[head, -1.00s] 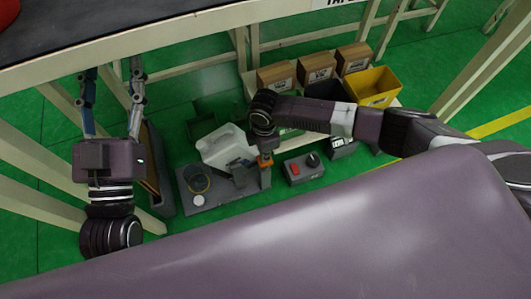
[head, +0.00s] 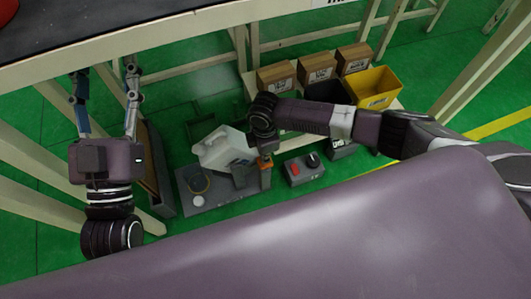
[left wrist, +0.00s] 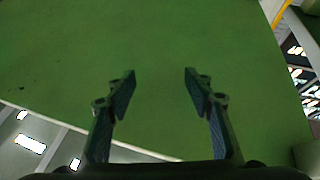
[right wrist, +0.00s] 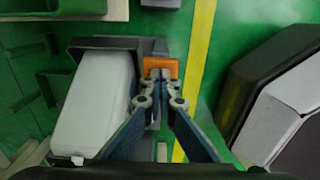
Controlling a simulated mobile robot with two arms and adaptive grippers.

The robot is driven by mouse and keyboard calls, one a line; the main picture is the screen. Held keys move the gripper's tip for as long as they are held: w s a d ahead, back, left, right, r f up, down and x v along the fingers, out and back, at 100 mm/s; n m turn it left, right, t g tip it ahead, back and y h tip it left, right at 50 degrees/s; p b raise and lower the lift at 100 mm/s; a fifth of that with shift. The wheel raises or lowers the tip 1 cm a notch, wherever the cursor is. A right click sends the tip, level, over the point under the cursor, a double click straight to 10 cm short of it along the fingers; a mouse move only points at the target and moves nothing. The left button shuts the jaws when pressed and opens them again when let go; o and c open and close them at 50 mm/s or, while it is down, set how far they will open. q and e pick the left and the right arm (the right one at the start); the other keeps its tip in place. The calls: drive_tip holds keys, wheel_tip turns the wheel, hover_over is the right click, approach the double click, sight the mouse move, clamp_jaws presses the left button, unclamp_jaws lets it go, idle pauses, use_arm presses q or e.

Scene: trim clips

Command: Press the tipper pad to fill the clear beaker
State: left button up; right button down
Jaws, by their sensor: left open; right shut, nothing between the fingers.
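The clear beaker (head: 198,183) stands on a grey base plate (head: 222,198), left of the tipper. A white jug (head: 222,148) sits on the tipper and leans left towards the beaker. I cannot tell the beaker's fill level. The orange tipper pad (head: 266,164) is at the right end of the plate and shows in the right wrist view (right wrist: 160,66). My right gripper (right wrist: 160,78) is shut and empty, its fingertips at the pad, seemingly touching it; in the head view my wrist hides most of it. My left gripper (head: 104,72) is open and empty, far left of the tipper.
A grey box with a red button (head: 303,168) stands right of the pad. Cardboard boxes (head: 317,70), a black bin and a yellow bin (head: 374,88) stand on a shelf behind. The dark table edge (head: 140,40) and pale legs frame the left side.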

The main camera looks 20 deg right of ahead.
use_arm(q)
drive_tip(key=shift+s, duration=0.1)
use_arm(e)
drive_tip(key=shift+s+f, duration=0.1)
drive_tip(key=shift+f, duration=0.1)
drive_tip(key=shift+f+b, duration=0.35)
drive_tip(key=shift+f, duration=0.3)
use_arm(q)
drive_tip(key=s+r+t, duration=0.2)
drive_tip(key=r, duration=0.1)
drive_tip(key=shift+a+h, duration=0.1)
drive_tip(key=shift+h, duration=0.2)
use_arm(e)
drive_tip(key=shift+f, duration=0.2)
use_arm(q)
drive_tip(key=shift+s+r+t+h+b, duration=0.15)
drive_tip(key=shift+s+t+h+b, duration=0.3)
drive_tip(key=shift+s+t, duration=0.25)
use_arm(e)
drive_tip(key=shift+f, duration=0.85)
use_arm(q)
drive_tip(key=shift+s+r+t, duration=0.1)
drive_tip(key=shift+s+t, duration=0.2)
drive_tip(key=shift+s, duration=0.25)
use_arm(e)
drive_tip(key=shift+d+f, duration=0.1)
drive_tip(key=shift+f, duration=0.35)
idle(3.7)
